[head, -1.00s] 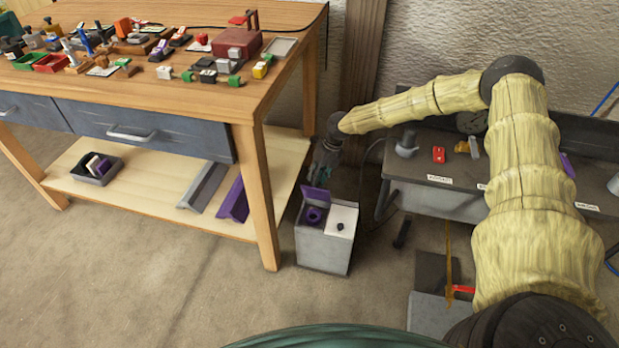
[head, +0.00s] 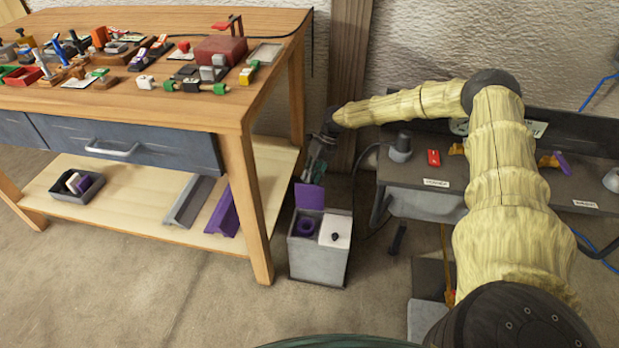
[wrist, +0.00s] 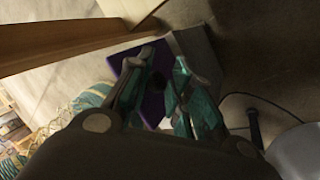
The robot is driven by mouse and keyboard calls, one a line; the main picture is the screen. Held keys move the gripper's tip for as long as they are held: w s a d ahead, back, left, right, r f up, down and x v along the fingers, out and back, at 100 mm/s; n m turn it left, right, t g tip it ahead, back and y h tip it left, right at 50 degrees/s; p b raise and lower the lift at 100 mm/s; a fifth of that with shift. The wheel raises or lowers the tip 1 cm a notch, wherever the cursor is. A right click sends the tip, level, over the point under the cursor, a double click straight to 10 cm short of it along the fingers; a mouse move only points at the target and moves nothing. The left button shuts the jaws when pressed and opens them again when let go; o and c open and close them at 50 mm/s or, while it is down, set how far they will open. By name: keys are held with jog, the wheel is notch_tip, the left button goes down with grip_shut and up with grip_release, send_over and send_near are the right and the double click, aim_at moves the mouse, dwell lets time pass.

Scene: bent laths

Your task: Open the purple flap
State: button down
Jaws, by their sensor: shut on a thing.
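The purple flap (head: 309,197) stands raised, roughly upright, at the back of the left half of a small grey box (head: 317,262) on the floor. My gripper (head: 315,173) is at the flap's upper edge, reaching down from behind the box. In the wrist view, my gripper's (wrist: 165,62) teal-padded fingers are on both sides of the dark purple flap (wrist: 153,106), shut on it. The exact contact is dark and partly hidden by the fingers.
The box's right half has a white lid (head: 335,226) with a black knob. A wooden workbench (head: 257,200) leg stands close on the left. A grey bench (head: 415,207) is at the right. Bare floor (head: 190,295) lies in front.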

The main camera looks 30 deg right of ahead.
jog(key=shift+s+d+f, duration=0.25)
jog(key=shift+s+f, duration=0.1)
jog(key=shift+f, duration=0.1)
jog(key=shift+s+d+f, duration=0.25)
jog(key=shift+s+f, duration=0.05)
jog(key=shift+f, duration=0.15)
jog(key=c, duration=1.3)
grip_release()
jog(key=shift+f, duration=0.1)
jog(key=shift+w+a, duration=0.2)
jog(key=shift+a, duration=0.05)
jog(key=shift+w+r, duration=0.1)
jog(key=shift+r, duration=0.1)
notch_tip(320, 180, up, 10)
jog(key=shift+a, duration=0.15)
jog(key=shift+w, duration=0.1)
